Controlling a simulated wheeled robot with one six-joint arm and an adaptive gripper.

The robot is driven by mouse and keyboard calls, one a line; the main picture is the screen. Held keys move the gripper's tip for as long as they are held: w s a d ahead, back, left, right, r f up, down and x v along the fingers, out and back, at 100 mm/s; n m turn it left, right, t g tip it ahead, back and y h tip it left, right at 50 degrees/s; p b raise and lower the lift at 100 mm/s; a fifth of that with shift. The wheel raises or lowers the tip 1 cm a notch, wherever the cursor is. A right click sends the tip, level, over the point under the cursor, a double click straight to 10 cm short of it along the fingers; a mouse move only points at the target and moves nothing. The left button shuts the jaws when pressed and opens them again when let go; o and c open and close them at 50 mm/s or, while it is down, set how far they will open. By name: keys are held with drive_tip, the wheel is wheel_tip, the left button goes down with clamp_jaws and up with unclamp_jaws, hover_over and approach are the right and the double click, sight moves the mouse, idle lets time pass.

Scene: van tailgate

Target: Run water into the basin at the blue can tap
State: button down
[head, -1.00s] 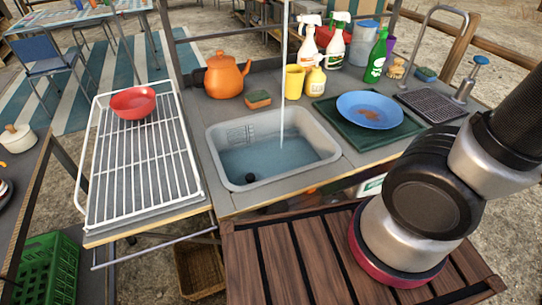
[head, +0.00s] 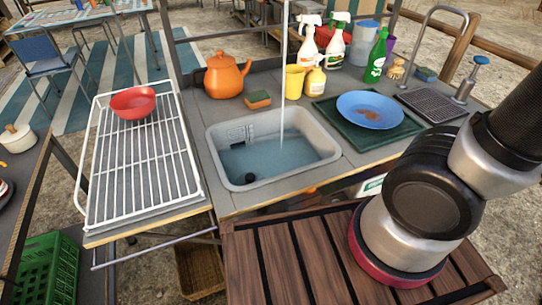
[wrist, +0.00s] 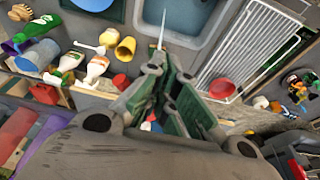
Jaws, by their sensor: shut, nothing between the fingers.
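The grey basin (head: 327,157) is set in the counter and holds shallow bluish water (head: 262,158) with a dark round thing at its near left. A thin stream of water (head: 283,90) falls straight down into it from above the head view's top edge. The basin rim (wrist: 190,42) and the stream (wrist: 161,32) also show in the wrist view. The blue can and its tap are not clearly seen in either view. My gripper (wrist: 168,82) is shut and empty in the wrist view, with its fingertips close to the stream in the picture. It is outside the head view.
A white drying rack (head: 128,170) with a red bowl (head: 133,102) stands left of the basin. An orange teapot (head: 226,75), sponge (head: 258,99), yellow cup (head: 295,77) and several bottles line the back. A blue plate (head: 370,109) lies on a green tray (head: 345,132) at right.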

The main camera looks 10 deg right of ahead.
drive_tip(key=shift+w+d, duration=0.25)
drive_tip(key=shift+w, duration=0.45)
drive_tip(key=shift+w+d, duration=0.25)
drive_tip(key=shift+w, duration=0.5)
drive_tip(key=shift+w+d, duration=0.25)
drive_tip(key=shift+w, duration=0.45)
drive_tip(key=shift+w+v, duration=0.15)
drive_tip(key=shift+v, duration=1.4)
drive_tip(key=shift+w+v, duration=0.15)
drive_tip(key=shift+v, duration=1.35)
drive_tip(key=shift+r, duration=0.1)
drive_tip(key=s+d+f+m, duration=0.1)
drive_tip(key=s+d+f, duration=0.7)
drive_tip(key=f, duration=0.4)
drive_tip(key=s+d+f+m+t, duration=0.1)
drive_tip(key=s+d+f, duration=0.7)
drive_tip(key=f, duration=0.3)
drive_tip(key=shift+s+d+f+t+h, duration=0.3)
drive_tip(key=shift+f, duration=0.05)
